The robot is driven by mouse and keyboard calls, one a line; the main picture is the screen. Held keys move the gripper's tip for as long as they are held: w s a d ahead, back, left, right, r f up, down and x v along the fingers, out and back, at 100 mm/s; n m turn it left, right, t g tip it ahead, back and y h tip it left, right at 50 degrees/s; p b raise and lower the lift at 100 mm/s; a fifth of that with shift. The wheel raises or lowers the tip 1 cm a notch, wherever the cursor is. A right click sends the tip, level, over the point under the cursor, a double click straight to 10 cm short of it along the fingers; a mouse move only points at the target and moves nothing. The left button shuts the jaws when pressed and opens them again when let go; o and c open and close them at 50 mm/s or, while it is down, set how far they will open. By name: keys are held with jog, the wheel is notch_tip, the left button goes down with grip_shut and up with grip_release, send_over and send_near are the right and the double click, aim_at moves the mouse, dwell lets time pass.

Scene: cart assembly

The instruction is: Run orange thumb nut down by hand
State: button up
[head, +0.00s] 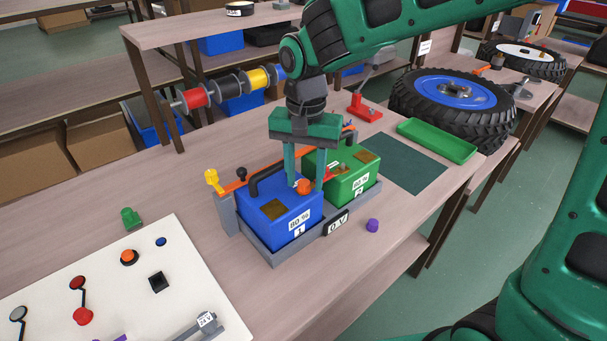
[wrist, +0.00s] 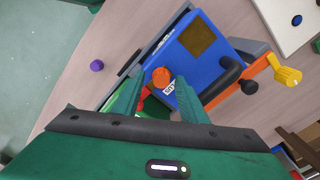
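The orange thumb nut (head: 303,186) sits on the top of the blue battery box (head: 284,217), near its side facing the green box. My gripper (head: 304,184) points down over it, one finger on each side. In the wrist view the nut (wrist: 161,76) shows between the two fingertips (wrist: 159,79), with gaps on both sides, so the fingers look open and not touching it. The green battery box (head: 345,180) stands beside the blue one in the grey tray (head: 277,257). My fingers hide part of the green box and whatever lies between the boxes.
The tray's front display (head: 338,222) reads 0 V. An orange bar with a yellow knob (head: 212,180) runs behind the boxes, and a black handle (head: 270,172) stands over the blue one. A purple knob (head: 372,226) lies in front. A green tray (head: 437,140) is at right.

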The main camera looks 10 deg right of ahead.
jog(key=shift+r, duration=0.1)
notch_tip(320, 180, up, 10)
jog(key=s+d+f, duration=0.1)
jog(key=d, duration=1.2)
jog(key=s+d+f+m, duration=0.1)
jog(key=s+d+f, duration=0.3)
jog(key=s+d, duration=0.6)
jog(key=s+d+f+m, duration=0.1)
jog(key=s+d+f, duration=0.3)
jog(key=s+d, duration=0.6)
jog(key=shift+s+d+f, duration=0.2)
jog(key=shift+d+f, duration=0.2)
jog(key=shift+d, duration=0.35)
